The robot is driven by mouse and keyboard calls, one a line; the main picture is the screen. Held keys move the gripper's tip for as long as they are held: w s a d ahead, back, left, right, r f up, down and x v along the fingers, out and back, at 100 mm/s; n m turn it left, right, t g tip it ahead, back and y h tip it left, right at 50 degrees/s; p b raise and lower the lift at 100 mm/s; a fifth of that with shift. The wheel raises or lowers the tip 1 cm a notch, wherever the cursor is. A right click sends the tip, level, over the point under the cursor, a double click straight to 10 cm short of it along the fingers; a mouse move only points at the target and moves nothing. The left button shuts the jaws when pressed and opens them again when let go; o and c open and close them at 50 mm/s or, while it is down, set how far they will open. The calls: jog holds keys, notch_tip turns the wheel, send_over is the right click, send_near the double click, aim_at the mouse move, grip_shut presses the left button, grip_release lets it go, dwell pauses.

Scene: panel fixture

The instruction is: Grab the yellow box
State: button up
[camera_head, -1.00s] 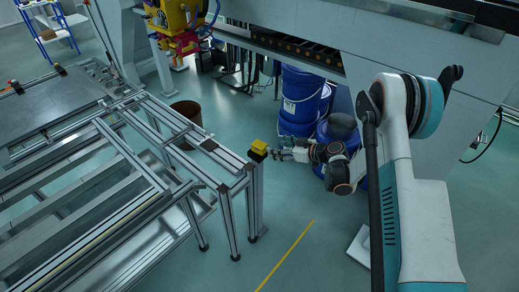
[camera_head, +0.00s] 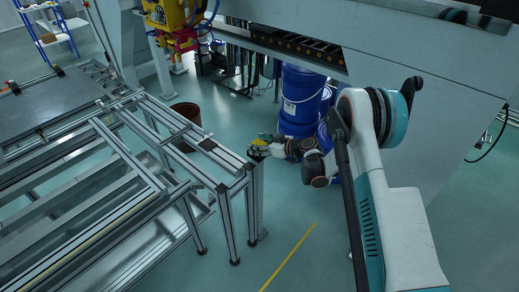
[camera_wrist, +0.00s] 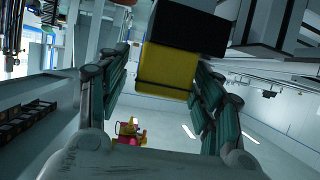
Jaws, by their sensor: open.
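The yellow box (camera_wrist: 166,68) shows in the wrist view between the two fingers of my open gripper (camera_wrist: 160,85). A black block (camera_wrist: 188,28) adjoins it at the top of that view. Some space shows between the fingers and the box sides, more clearly on the left; I cannot tell whether the right finger touches. In the head view the yellow box (camera_head: 262,139) sits at the top of the corner post of the aluminium frame. My gripper (camera_head: 266,147) is at the box there and partly covers it.
The aluminium frame (camera_head: 150,190) fills the left side. Blue drums (camera_head: 300,100) stand behind my arm. A brown bin (camera_head: 186,113) stands on the floor behind the frame. The floor right of the corner post is clear.

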jog(key=c, duration=1.2)
jog(key=shift+r, duration=0.1)
